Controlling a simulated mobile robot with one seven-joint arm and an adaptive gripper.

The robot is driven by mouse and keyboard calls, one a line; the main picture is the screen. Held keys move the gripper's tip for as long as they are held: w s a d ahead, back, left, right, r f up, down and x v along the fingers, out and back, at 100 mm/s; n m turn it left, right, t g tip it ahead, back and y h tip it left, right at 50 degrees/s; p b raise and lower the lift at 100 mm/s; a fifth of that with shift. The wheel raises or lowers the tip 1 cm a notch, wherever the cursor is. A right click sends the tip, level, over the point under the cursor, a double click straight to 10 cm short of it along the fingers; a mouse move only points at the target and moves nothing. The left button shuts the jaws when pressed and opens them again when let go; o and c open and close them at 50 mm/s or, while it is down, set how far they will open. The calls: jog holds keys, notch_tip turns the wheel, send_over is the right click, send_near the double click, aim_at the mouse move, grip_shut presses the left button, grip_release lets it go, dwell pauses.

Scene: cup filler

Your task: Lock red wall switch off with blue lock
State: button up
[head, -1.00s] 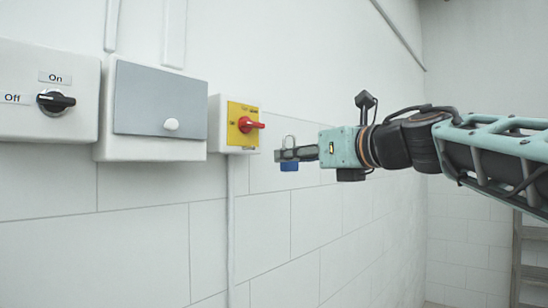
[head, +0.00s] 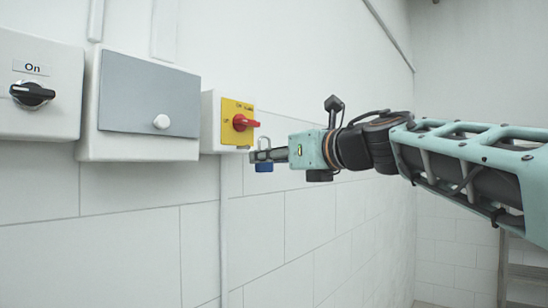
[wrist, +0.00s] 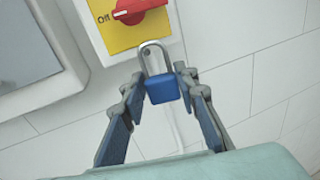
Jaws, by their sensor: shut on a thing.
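The red wall switch (head: 244,122) is a red handle on a yellow plate, on a white box on the wall. Its handle points sideways to the right in the head view. In the wrist view the red handle (wrist: 137,9) shows at the top, with the word "Off" beside it. My gripper (head: 257,156) is just right of and below the switch. It is shut on the blue lock (wrist: 163,88), whose silver shackle points up towards the yellow plate. The lock also shows in the head view (head: 265,168). I cannot tell whether the shackle touches the switch.
A grey-fronted box (head: 148,95) with a white knob and a white box with a black rotary switch (head: 32,95) are on the wall to the left. A thin conduit (head: 224,235) runs down below the red switch. A ladder (head: 520,270) stands at the far right.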

jog(key=w+a+f, duration=0.1)
jog(key=w+a, duration=0.2)
jog(key=a, duration=0.1)
jog(key=shift+w+a, duration=0.35)
dwell(0.4)
dwell(0.4)
jog(key=o, duration=1.3)
jog(key=shift+c, duration=0.2)
jog(key=shift+s, duration=0.1)
